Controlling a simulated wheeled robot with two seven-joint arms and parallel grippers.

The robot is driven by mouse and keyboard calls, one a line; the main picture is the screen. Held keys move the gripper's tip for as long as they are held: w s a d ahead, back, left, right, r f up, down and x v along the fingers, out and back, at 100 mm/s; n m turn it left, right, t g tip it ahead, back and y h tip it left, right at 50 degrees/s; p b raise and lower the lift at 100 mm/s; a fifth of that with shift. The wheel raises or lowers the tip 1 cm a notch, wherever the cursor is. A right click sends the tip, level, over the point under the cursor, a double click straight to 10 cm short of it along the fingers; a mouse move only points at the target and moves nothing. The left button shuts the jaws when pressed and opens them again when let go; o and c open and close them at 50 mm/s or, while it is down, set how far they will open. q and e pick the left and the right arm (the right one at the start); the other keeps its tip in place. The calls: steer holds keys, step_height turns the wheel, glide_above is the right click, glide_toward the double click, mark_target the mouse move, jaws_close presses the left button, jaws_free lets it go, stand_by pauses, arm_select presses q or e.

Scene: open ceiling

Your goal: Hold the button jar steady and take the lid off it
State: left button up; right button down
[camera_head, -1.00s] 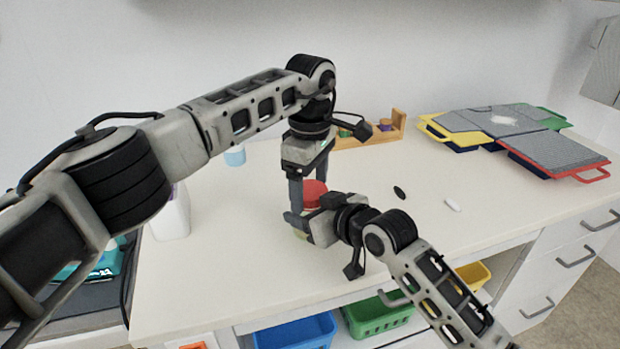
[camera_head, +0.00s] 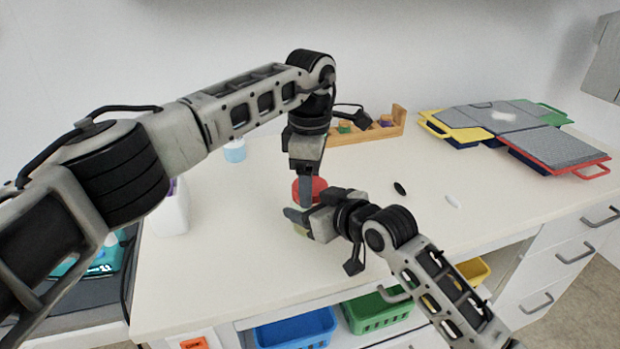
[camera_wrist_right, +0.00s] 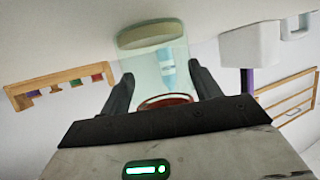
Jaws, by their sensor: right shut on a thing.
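The button jar (camera_head: 300,231) stands on the white table, mostly hidden behind my right gripper (camera_head: 297,214). Its red lid (camera_head: 317,187) shows at the top. In the right wrist view the jar (camera_wrist_right: 140,55) is clear pale green, with a red ring (camera_wrist_right: 165,100) near the palm. My right gripper (camera_wrist_right: 163,82) is shut on the jar, one finger on each side. My left gripper (camera_head: 306,198) points straight down at the lid, one finger in front of it. Its other finger is hidden, so its grip on the lid cannot be told.
A white bottle (camera_head: 169,212) and a small blue cup (camera_head: 235,151) stand to the left. A wooden rack (camera_head: 370,132) is behind. A black oval (camera_head: 400,188) and a white oval (camera_head: 452,201) lie to the right. Folded coloured panels (camera_head: 500,125) lie further right.

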arm_select(q)
steer(key=shift+o, duration=0.9)
step_height(320, 180, up, 4)
steer(key=shift+f, duration=0.15)
steer(key=shift+r, duration=0.65)
steer(key=shift+c, duration=1.3)
step_height(320, 180, up, 3)
steer(key=shift+f+n, duration=0.15)
steer(key=shift+n, duration=0.45)
step_height(320, 180, down, 8)
steer(key=shift+r, duration=0.1)
